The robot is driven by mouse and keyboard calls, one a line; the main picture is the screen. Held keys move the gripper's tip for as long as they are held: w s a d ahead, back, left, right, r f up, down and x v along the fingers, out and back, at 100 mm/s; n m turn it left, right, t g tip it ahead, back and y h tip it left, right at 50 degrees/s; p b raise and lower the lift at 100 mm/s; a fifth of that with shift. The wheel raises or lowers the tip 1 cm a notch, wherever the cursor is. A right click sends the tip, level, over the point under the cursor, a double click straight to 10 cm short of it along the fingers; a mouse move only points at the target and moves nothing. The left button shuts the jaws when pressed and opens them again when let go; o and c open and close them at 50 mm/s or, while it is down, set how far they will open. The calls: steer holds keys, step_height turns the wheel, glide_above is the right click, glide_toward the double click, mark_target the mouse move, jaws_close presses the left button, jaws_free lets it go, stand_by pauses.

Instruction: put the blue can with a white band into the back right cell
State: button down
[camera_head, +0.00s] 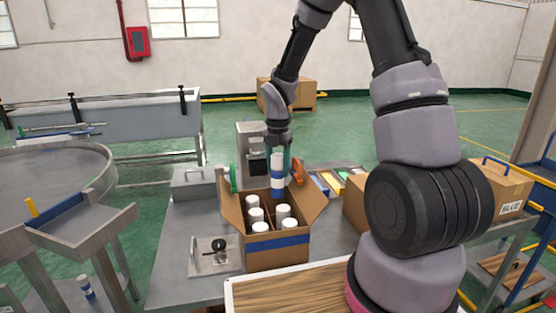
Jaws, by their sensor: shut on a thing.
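The blue can with a white band (277,182) is upright in my gripper (278,155), which points down and is shut on it. The can is at the back right of an open cardboard box (275,258), which has a blue stripe and dividers. Its lower end appears to be at or just above the back right cell; the exact height cannot be told. Several white-topped cans (255,215) stand in other cells, in the left column and the front and middle of the right column. The floor of the back right cell is hidden.
The box flaps (308,196) stand open to the sides. A grey machine (250,145) stands behind the box, with an orange part (297,170) near the can. A plate with a black knob (218,245) lies left. Another banded can (86,287) is at far lower left.

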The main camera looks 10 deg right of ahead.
steer(key=shift+f, duration=6.2)
steer(key=shift+c, duration=0.8)
jaws_free()
steer(key=shift+r, duration=0.1)
step_height(320, 180, up, 11)
steer(key=shift+f, duration=0.2)
steer(key=shift+s, duration=0.1)
